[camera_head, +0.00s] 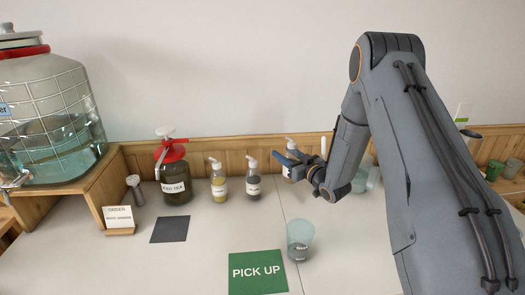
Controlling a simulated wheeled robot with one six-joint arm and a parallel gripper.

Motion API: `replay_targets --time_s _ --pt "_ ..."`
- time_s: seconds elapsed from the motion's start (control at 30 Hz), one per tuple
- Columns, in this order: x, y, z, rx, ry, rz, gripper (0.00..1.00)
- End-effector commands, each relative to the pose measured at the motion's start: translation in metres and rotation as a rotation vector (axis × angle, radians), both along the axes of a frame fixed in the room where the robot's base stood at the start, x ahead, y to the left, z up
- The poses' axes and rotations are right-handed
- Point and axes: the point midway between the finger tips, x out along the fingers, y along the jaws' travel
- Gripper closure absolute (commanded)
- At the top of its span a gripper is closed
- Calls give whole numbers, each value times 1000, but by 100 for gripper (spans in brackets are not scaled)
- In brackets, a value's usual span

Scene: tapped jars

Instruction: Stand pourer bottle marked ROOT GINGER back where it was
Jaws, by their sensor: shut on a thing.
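My gripper (288,158) is at the back of the counter, right of centre, with its blue fingers pointing left. It is shut on a small pourer bottle (287,174) with a pale top, which my fingers and wrist mostly hide. Its label is too small and covered to read, so I cannot confirm ROOT GINGER. I cannot tell whether its base touches the counter. To its left, a bottle with dark contents (253,187) and one with yellowish contents (219,187) stand upright in a row near the back wall.
A clear cup (300,236) with a dark label stands beside the green PICK UP mat (258,272). A red-topped ICED TEA jar (173,178), an order card (118,217) and a dark grey mat (170,229) are left. My arm hides much of the right side.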

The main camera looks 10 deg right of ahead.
Motion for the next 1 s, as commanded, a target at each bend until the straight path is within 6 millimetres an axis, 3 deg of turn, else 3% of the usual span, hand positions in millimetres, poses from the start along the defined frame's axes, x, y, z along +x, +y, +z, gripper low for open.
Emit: replay_targets --time_s 0.53,1.0 --pt "0 6 -1 1 0 8 87" --pt "0 5 -36 1 0 6 87"
